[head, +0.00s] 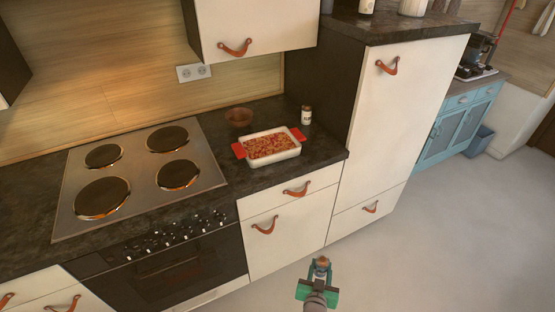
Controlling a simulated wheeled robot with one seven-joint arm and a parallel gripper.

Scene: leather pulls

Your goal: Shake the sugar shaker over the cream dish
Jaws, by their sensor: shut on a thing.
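The cream dish (289,153) is a pale rectangular baking dish with red handles or pads at both ends. It stands on the dark counter right of the hob and holds a reddish-orange, chunky filling. My gripper (319,276) is at the bottom of the head view, over the floor in front of the cabinets, well apart from the dish. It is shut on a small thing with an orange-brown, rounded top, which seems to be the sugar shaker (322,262). Its lower part is hidden by the gripper, so its full shape cannot be told.
A small jar (306,116) with a dark lid and pale label stands behind the dish, with a brown bowl (238,117) to its left. A hob (140,170) lies left. A tall cabinet (385,130) rises right of the counter. The floor (440,240) at right is clear.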

